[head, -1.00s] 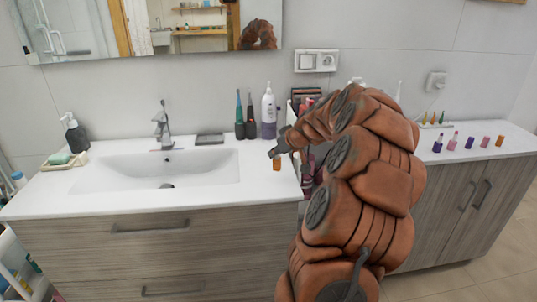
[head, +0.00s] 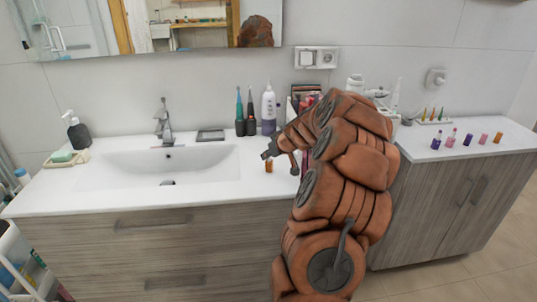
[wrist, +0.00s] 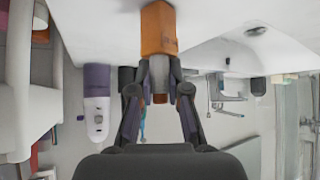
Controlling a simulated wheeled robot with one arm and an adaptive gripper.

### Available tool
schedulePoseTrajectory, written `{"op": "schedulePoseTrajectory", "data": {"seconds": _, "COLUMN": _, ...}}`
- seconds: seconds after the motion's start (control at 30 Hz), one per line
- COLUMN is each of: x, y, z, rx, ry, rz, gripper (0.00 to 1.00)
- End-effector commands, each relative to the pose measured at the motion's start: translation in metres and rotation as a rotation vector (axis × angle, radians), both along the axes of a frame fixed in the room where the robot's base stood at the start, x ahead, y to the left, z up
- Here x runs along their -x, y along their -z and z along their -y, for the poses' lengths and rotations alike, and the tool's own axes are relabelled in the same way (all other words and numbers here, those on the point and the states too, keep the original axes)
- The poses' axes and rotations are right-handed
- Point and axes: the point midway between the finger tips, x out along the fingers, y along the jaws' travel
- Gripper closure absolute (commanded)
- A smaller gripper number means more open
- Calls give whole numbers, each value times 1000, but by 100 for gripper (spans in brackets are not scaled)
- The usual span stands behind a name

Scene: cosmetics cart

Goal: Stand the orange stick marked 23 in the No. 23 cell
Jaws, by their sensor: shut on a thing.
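An orange stick (head: 269,166) hangs below my gripper (head: 270,152) in the head view, over the white counter just right of the basin. The wrist view shows the orange stick (wrist: 159,32) between the two fingers of my gripper (wrist: 159,88), which is shut on it. Its mark is too small to read, and I cannot tell whether its base touches the counter. No cell marked 23 can be made out; my arm hides much of the area to the right.
The basin (head: 165,160) lies left of my gripper. A purple-and-white bottle (head: 268,110) and dark-based tubes (head: 239,128) stand behind it. On the right counter stand several small sticks, one orange (head: 499,138), and a rack of pointed items (head: 433,119).

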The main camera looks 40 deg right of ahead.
Motion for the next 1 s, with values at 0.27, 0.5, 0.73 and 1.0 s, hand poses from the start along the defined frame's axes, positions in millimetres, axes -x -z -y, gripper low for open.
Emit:
{"op": "schedulePoseTrajectory", "data": {"seconds": 0.27, "x": 0, "y": 2, "z": 0, "rx": -1, "ry": 1, "rz": 0, "gripper": 78}}
{"op": "schedulePoseTrajectory", "data": {"seconds": 0.5, "x": 0, "y": 2, "z": 0, "rx": 1, "ry": 1, "rz": 0, "gripper": 59}}
{"op": "schedulePoseTrajectory", "data": {"seconds": 0.73, "x": 0, "y": 1, "z": 0, "rx": 1, "ry": 1, "rz": 0, "gripper": 59}}
{"op": "schedulePoseTrajectory", "data": {"seconds": 1.0, "x": 11, "y": -10, "z": 0, "rx": 1, "ry": 2, "rz": 2, "gripper": 59}}
